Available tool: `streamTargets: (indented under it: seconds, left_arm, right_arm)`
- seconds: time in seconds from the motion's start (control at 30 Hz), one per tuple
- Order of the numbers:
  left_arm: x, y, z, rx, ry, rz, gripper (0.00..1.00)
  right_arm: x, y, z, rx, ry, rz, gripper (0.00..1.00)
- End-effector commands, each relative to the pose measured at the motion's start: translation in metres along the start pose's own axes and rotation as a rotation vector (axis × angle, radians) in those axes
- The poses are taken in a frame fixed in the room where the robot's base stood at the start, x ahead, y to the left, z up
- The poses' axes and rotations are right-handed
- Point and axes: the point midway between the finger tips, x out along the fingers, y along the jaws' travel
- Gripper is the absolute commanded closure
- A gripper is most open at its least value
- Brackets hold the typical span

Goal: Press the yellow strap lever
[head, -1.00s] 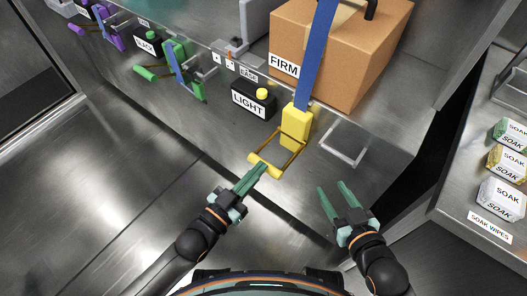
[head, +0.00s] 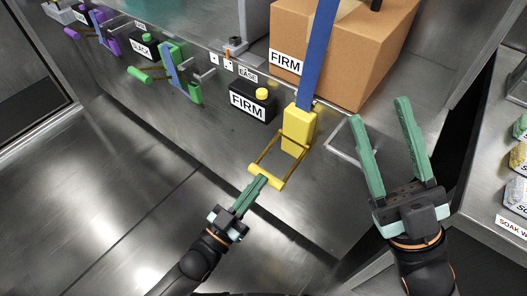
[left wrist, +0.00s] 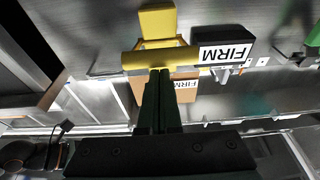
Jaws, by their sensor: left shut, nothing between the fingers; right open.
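The yellow strap lever (head: 266,177) is a bar on two thin arms, sticking out from a yellow buckle block (head: 298,131) on the metal front. A blue strap (head: 318,55) rises from the block. My left gripper (head: 263,179) is shut and empty, with its fingertips at the lever's bar; I cannot tell if they touch. In the left wrist view the bar (left wrist: 160,58) lies just beyond the fingertips (left wrist: 160,72). A black indicator (head: 253,102) beside the block reads FIRM. My right gripper (head: 381,110) is open and empty, right of the lever.
The blue strap runs over a cardboard box (head: 345,50) labelled FIRM. A grey metal loop (head: 350,145) is right of the buckle. Green (head: 180,75) and purple (head: 85,30) levers are farther left. A side counter with wipes (head: 518,160) stands at right. The floor at left is clear.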

Motion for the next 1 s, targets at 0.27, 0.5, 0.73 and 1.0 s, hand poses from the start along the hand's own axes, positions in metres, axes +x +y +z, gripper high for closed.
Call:
streamTargets:
  seconds: [0.27, 0.5, 0.73, 1.0]
  left_arm:
    - [-0.002, 0.000, 0.013, 0.000, -0.009, 0.000, 1.00]
    - [-0.002, 0.000, 0.016, 0.001, -0.012, 0.000, 1.00]
    - [-0.003, 0.000, 0.018, 0.001, -0.016, 0.000, 1.00]
    - [-0.003, 0.000, 0.019, 0.000, -0.017, 0.000, 1.00]
  right_arm:
    - [-0.006, -0.004, 0.007, 0.015, -0.005, 0.000, 0.48]
    - [-0.008, -0.005, 0.009, 0.020, -0.007, 0.000, 0.48]
    - [-0.009, -0.005, 0.010, 0.022, -0.008, 0.000, 0.48]
    - [-0.009, -0.005, 0.010, 0.023, -0.008, 0.000, 0.48]
